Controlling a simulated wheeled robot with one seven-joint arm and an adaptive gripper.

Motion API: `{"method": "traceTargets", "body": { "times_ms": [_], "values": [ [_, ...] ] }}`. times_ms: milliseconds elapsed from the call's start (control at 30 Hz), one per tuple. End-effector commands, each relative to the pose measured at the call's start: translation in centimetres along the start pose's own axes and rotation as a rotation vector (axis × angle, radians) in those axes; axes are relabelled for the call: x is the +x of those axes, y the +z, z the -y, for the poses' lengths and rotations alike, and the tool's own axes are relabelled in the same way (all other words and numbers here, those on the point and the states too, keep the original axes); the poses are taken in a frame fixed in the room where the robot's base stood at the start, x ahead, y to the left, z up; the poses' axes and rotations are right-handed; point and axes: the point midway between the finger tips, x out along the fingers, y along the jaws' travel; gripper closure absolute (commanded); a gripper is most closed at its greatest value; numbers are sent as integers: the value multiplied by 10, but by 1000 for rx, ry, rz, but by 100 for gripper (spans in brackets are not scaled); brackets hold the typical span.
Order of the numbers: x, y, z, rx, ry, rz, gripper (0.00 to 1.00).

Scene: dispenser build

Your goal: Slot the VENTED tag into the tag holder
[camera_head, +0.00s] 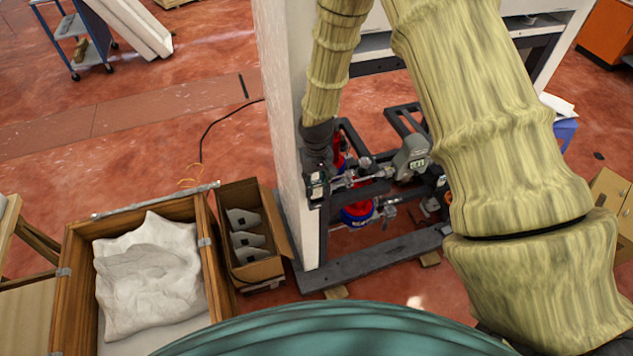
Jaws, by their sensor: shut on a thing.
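My gripper (317,196) is dark and points down beside the end of the white wall panel, in front of the rack of fittings. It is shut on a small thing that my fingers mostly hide. I cannot tell from this view whether that is the VENTED tag, and no lettering is readable. I cannot pick out the tag holder. Right of my gripper are metal pipe fittings and a grey gauge (413,158) with a small greenish display. Red and blue round parts (357,213) sit lower behind them.
The white panel (287,130) stands on a dark base beam (375,262). At left are a cardboard box (262,272) with grey pieces and a wooden crate (212,275) holding a white sheet. A black cable lies on the red floor. The floor behind the crate is mostly clear.

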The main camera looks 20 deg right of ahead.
Motion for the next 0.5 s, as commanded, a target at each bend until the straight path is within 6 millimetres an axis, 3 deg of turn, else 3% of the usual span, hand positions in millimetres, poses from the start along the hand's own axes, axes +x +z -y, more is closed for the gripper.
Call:
{"method": "traceTargets", "body": {
  "times_ms": [500],
  "values": [
    [10,0,0,0,0,1,82]
  ]
}}
